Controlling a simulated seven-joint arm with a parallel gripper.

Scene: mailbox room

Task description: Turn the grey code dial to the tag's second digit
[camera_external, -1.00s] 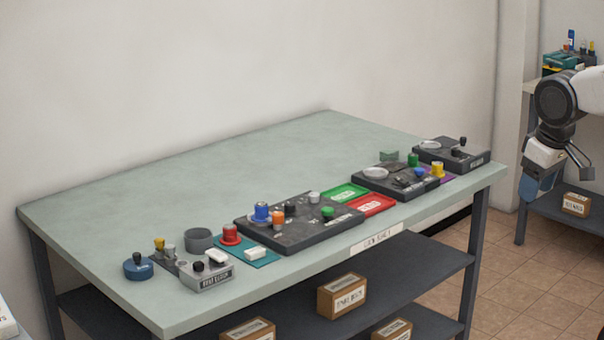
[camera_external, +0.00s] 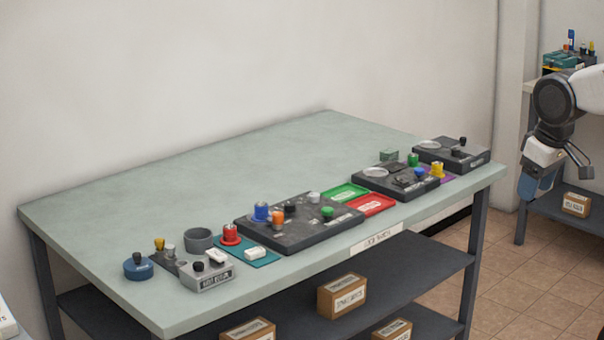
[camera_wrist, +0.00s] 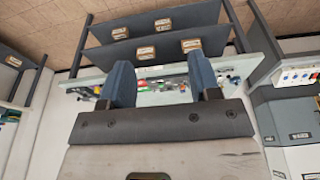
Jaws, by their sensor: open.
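My gripper (camera_external: 536,185) hangs at the far right of the external view, beyond the table's right end and away from every panel. In the wrist view my gripper (camera_wrist: 163,85) is open, with its two blue fingers apart and nothing between them. The large black panel (camera_external: 290,238) in the table's middle carries blue, orange, black, grey and green knobs. The grey knob (camera_external: 314,197) stands on its back right part. A grey box with a black knob (camera_external: 207,274) and a label sits at the front left. I cannot tell which part is the code dial, and no tag digits are readable.
The table (camera_external: 130,190) is bare across its back and left. Green (camera_external: 344,192) and red (camera_external: 370,205) trays lie between the panels. Another black panel (camera_external: 405,181) and a dark box (camera_external: 462,155) stand at the right. Boxes sit on the shelf (camera_external: 430,265) below.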

